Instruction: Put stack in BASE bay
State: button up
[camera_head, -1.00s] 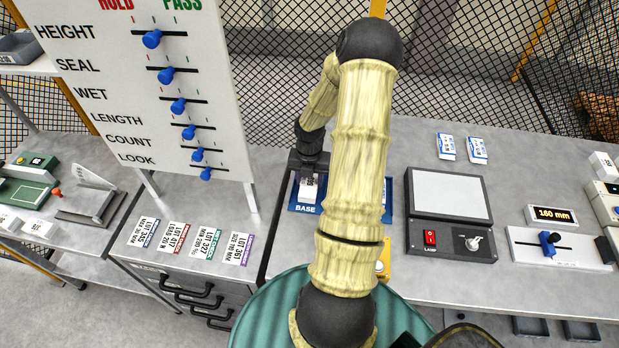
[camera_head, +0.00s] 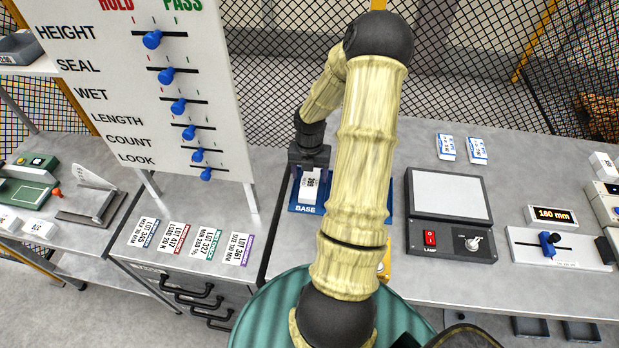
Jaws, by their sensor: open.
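The BASE bay (camera_head: 305,209) is a blue tray on the bench, marked BASE on its front edge. A white stack (camera_head: 310,186) with dark print on its end stands in it. My gripper (camera_head: 309,165) is open, just above and behind the stack. Its fingertips are hard to make out at this size, and a small gap seems to show between them and the stack. My own arm hides the middle of the blue tray area to the right of the bay.
A lamp box (camera_head: 447,205) with a pale top stands right of my arm. Two small white-and-blue packs (camera_head: 462,148) lie behind it. A board with blue sliders (camera_head: 135,90) stands at left. Lot cards (camera_head: 188,243) lie on the cabinet top.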

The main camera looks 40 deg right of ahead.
aim_at(310, 182)
notch_tip(310, 182, up, 9)
dwell(0.3)
dwell(0.8)
